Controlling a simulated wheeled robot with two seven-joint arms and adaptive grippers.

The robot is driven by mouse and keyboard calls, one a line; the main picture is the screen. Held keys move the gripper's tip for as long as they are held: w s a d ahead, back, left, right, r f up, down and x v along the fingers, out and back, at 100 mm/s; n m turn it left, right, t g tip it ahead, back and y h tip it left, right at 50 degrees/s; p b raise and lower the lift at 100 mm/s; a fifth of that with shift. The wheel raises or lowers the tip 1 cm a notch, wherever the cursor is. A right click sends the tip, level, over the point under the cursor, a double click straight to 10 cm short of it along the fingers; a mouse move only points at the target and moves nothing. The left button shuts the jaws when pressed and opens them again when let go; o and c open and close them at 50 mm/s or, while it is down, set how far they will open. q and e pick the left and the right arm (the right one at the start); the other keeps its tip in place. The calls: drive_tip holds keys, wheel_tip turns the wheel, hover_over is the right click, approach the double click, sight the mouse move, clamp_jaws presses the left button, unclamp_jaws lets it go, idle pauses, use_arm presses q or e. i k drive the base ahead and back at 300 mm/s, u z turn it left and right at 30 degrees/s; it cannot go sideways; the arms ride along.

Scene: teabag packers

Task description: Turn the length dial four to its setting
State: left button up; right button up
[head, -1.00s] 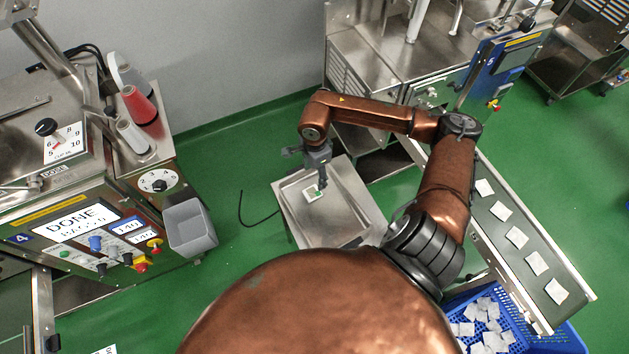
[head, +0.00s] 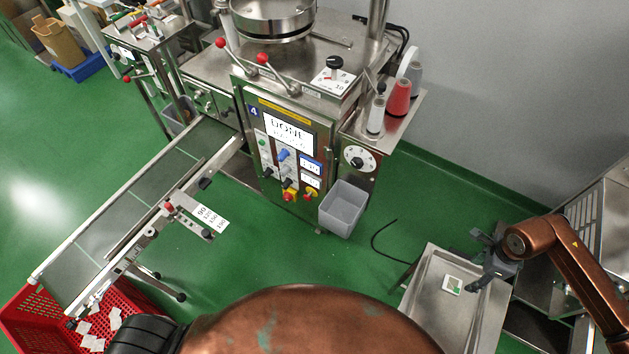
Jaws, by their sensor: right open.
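Machine 4 (head: 253,111) stands in the middle of the head view, and its screen (head: 287,131) reads DONE. A dial (head: 357,158) with a black knob on a round white face is on its right side panel. Another black-knobbed dial (head: 334,62) with a red pointer sits on a white scale plate on the machine's top. I cannot read either setting surely, nor a length label. My right gripper (head: 478,264) is open over the metal tray at the lower right, well away from both dials. My left gripper is out of view.
A grey bin (head: 343,208) hangs below the side dial. Thread cones (head: 398,100) stand above it. A conveyor (head: 135,205) runs left to a red crate (head: 28,317). The metal tray (head: 420,290) holds a small white-and-green packet (head: 452,285).

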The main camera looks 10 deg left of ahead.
sight(285, 185)
drive_tip(key=k, duration=1)
drive_tip(key=u, duration=1.85)
drive_tip(key=i, duration=1.3)
drive_tip(key=z, duration=0.8)
